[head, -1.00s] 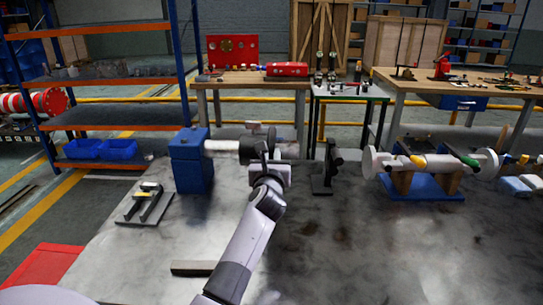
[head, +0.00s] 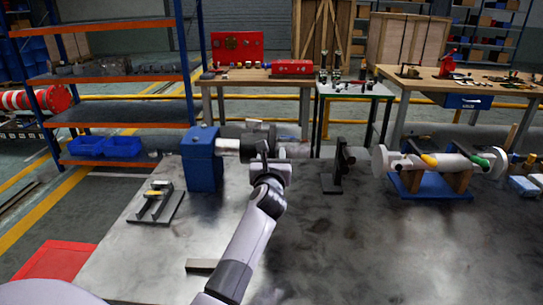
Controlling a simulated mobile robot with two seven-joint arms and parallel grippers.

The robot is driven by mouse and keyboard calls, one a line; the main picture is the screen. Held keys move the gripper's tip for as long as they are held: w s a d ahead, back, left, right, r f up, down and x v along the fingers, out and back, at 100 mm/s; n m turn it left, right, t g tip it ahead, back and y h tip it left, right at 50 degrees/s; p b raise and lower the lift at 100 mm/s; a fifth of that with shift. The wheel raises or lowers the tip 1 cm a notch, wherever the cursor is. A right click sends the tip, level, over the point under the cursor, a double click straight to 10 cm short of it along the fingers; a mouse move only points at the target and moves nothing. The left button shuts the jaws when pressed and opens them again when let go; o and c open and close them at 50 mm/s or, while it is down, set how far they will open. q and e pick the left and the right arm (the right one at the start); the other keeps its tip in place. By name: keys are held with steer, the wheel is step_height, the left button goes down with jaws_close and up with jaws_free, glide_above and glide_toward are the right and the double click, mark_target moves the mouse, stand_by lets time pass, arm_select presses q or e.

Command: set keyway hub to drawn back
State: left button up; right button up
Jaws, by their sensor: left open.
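The keyway hub appears to be the dark round part (head: 248,133) on a pale horizontal shaft (head: 228,146). The shaft comes out of the right side of a blue block (head: 202,160) on the grey table. My left gripper (head: 265,158) is open at the front of the dark part, over its right portion. The gripper hides some of that part, and I cannot tell whether the fingers touch it. The shaft continues to the right behind the gripper. My right gripper is not in view.
A black stand (head: 336,167) rises right of the shaft. Further right, a pale roller rests on a blue base (head: 432,189). A dark plate (head: 156,207) with two bars lies left, and a small bar (head: 201,265) lies near the front. The table's middle right is clear.

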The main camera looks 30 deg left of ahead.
arm_select(q)
steer(key=shift+d, duration=0.1)
steer(key=v, duration=0.7)
steer(key=shift+s, duration=0.1)
stand_by(0.6)
